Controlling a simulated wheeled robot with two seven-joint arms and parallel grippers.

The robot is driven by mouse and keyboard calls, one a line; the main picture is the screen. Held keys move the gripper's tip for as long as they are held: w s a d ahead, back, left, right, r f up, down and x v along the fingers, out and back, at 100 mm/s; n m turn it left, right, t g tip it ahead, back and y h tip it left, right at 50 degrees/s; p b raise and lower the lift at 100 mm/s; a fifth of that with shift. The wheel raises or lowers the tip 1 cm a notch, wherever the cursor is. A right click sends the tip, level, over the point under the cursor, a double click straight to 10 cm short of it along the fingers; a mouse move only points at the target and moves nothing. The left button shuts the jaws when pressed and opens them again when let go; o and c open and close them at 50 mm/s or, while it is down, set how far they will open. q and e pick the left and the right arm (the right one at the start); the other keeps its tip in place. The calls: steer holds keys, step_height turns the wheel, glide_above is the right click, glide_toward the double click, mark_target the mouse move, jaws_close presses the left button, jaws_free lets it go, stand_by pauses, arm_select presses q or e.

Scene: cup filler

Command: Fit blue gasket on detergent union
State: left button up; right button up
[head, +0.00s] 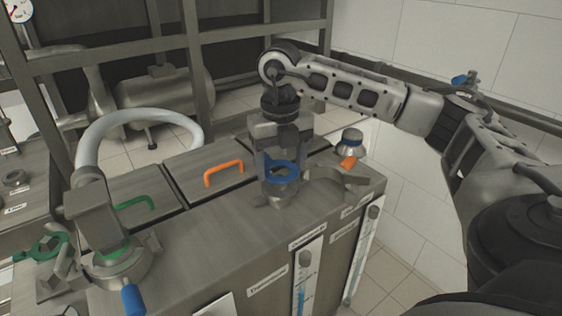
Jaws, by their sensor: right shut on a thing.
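My right gripper (280,160) points straight down over the detergent union (281,196), a metal fitting on top of the steel tank bench. Its fingers are shut on the blue gasket (283,171), a flat ring held level at the top of the union. I cannot tell whether the ring rests on the union or hovers just above it. My left gripper does not show.
An orange handle (224,171) stands on a lid left of the union. A capped fitting (350,142) with an orange tab is to the right. A grey hose (138,112) curves to a green-ringed coupling (115,254) at front left. A green handle (128,203) lies between.

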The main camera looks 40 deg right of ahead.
mark_target(282, 178)
steer(key=shift+f+b, duration=1)
steer(key=shift+f, duration=0.5)
steer(key=shift+s+f, duration=0.1)
steer(key=shift+f, duration=0.2)
